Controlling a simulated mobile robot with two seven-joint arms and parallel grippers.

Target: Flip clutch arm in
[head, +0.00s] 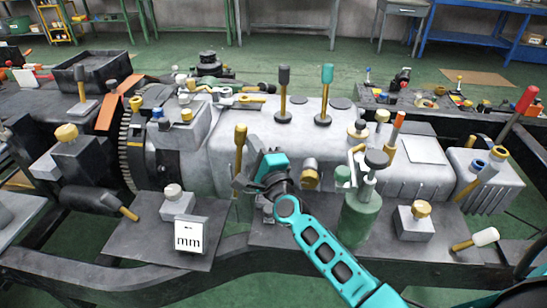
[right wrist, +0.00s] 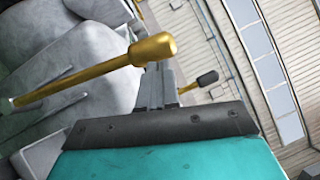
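A gold lever with a rounded knob (head: 240,134) stands upright at the front of the grey machine housing in the head view. No label marks it as the clutch arm. My right gripper (head: 241,178) is beside this lever's lower part. In the right wrist view the gold lever (right wrist: 100,70) crosses in front of my right gripper's fingers (right wrist: 157,86), its knob near their tips. The fingers are close together with nothing seen between them; whether they touch the lever is unclear. My left gripper is not in view.
A black-knobbed lever (head: 284,80) and a teal-knobbed lever (head: 327,84) stand on top of the housing. A green cylinder (head: 361,214) stands right of my right gripper. A white "mm" block (head: 188,236) sits front left. A toothed wheel (head: 127,150) is at left.

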